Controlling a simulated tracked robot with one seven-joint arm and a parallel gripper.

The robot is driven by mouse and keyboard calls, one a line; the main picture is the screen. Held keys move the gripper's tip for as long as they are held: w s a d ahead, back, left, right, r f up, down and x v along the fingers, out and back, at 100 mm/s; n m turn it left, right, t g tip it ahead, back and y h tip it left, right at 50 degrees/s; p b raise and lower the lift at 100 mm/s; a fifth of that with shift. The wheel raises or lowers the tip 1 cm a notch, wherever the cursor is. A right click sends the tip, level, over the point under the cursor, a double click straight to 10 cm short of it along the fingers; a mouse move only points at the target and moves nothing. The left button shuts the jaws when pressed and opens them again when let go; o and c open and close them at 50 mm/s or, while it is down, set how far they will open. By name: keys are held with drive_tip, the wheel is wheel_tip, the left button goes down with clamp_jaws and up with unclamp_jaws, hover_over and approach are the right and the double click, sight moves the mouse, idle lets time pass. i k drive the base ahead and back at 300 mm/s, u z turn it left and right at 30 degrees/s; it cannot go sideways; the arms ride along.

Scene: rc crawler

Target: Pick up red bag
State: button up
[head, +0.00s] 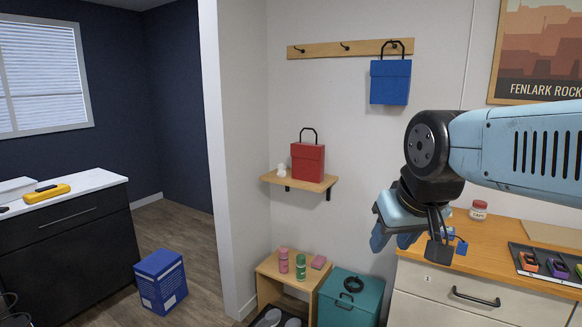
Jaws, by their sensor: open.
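The red bag (308,162) stands upright on a small wooden wall shelf (274,178), with its black loop handle (309,135) sticking up. My gripper (412,240) is at the right, lower than the bag and apart from it, in front of the wooden-topped drawer unit. It is open and points downward. Its fingers show only in part, and I see nothing held between them.
A small white object (282,171) stands left of the bag. A blue bag (390,82) hangs from the hook rail (340,49) above. Below are a low bench (272,268) with bottles and a teal box (347,300). A blue box (161,281) stands on the floor.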

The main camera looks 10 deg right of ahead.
sight(308, 159)
drive_tip(key=z, duration=0.2)
drive_tip(key=i, duration=0.9)
drive_tip(key=u, duration=0.1)
